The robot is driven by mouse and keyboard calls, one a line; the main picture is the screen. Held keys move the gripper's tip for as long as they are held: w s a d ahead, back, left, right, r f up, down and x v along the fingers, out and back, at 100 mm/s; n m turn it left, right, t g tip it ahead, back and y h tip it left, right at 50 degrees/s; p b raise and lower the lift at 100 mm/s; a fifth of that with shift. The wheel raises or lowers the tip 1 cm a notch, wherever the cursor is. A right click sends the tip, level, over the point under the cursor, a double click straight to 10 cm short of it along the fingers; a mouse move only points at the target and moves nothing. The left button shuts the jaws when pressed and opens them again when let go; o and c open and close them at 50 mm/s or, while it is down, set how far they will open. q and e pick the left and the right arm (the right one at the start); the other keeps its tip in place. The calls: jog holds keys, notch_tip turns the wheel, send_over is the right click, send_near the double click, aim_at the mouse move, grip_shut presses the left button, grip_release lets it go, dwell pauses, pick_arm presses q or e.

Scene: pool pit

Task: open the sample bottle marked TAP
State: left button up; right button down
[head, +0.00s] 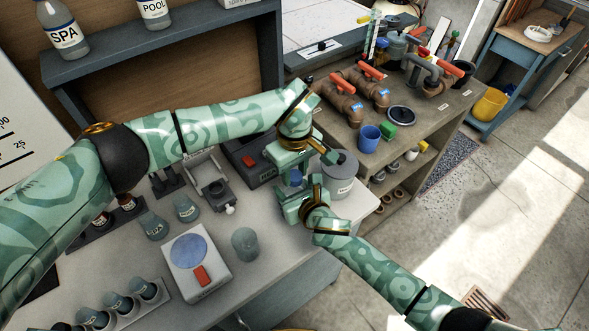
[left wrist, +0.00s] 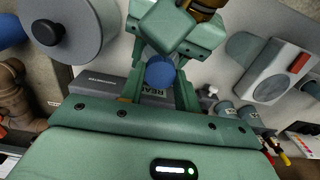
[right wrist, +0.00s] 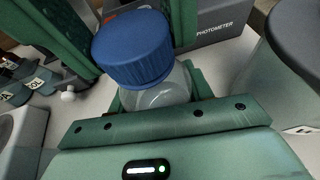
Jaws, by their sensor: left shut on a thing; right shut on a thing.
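A clear sample bottle with a blue cap (head: 296,178) is between my two grippers, above the right end of the bench. Its clear body (right wrist: 163,93) shows below the cap (right wrist: 134,48) in the right wrist view; no label can be read. My left gripper (head: 305,160) is shut on the cap, which also shows between its fingers in the left wrist view (left wrist: 160,73). My right gripper (head: 294,199) is shut on the bottle's body, facing my left gripper. The cap sits over the bottle's mouth; I cannot tell whether it is loose.
A grey lidded pot (head: 341,175) stands close right of the grippers. A photometer (head: 250,160) is behind them. A clear beaker (head: 245,243) and a white device with a round blue-grey plate (head: 195,263) stand in front. Several bottles (head: 118,303) stand in a front-left rack.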

pick_arm(q)
jog(key=n, duration=1.1)
jog(key=shift+n, duration=0.3)
jog(key=n, duration=0.9)
jog(key=shift+r, duration=0.1)
jog(key=n, duration=2.2)
